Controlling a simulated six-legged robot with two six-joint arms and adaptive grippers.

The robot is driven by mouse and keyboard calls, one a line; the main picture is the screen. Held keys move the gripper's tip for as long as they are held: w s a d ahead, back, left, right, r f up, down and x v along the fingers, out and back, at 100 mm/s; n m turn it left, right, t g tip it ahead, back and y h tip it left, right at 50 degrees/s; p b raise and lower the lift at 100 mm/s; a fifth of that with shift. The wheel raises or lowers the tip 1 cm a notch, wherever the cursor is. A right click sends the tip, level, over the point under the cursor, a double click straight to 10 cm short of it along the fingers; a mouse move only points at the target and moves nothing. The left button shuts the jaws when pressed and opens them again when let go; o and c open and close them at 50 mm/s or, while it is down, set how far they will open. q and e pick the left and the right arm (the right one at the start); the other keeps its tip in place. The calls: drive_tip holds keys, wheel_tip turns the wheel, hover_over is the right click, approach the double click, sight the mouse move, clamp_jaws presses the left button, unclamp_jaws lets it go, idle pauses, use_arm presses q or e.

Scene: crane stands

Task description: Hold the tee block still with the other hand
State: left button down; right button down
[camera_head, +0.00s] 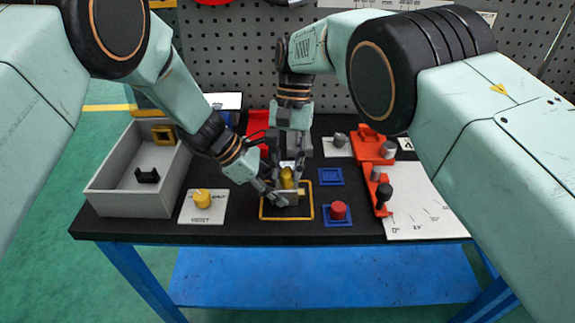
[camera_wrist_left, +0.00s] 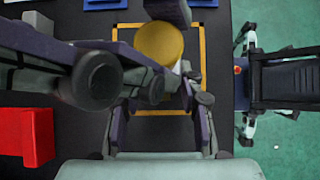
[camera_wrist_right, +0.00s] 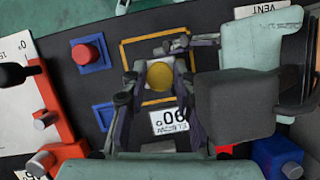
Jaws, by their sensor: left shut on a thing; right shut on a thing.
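The tee block (camera_head: 292,197) is a small pale block inside a yellow square outline (camera_head: 311,205) on the black bench top. A yellow round-topped piece (camera_head: 287,177) stands upright at it; its round top also shows in the left wrist view (camera_wrist_left: 160,43) and the right wrist view (camera_wrist_right: 160,75). My left gripper (camera_head: 276,197) comes in low from the left and is shut on the tee block, its fingers hiding most of it. My right gripper (camera_head: 289,168) points down from above and is shut on the yellow piece. The exact finger contacts are partly hidden.
A grey bin (camera_head: 133,200) stands at the left, beside a white card with a yellow knob (camera_head: 202,199). A red button (camera_head: 338,210) on a blue base and an empty blue square (camera_head: 330,177) lie just right. An orange fixture (camera_head: 377,188) stands farther right.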

drive_tip(key=n+h, duration=0.1)
drive_tip(key=n, duration=0.1)
drive_tip(key=n+h, duration=0.1)
drive_tip(key=n, duration=0.2)
drive_tip(key=shift+s+a, duration=0.1)
drive_tip(key=shift+a, duration=0.1)
drive_tip(key=c, duration=1)
unclamp_jaws()
drive_tip(key=shift+c, duration=0.6)
drive_tip(key=shift+s, duration=0.1)
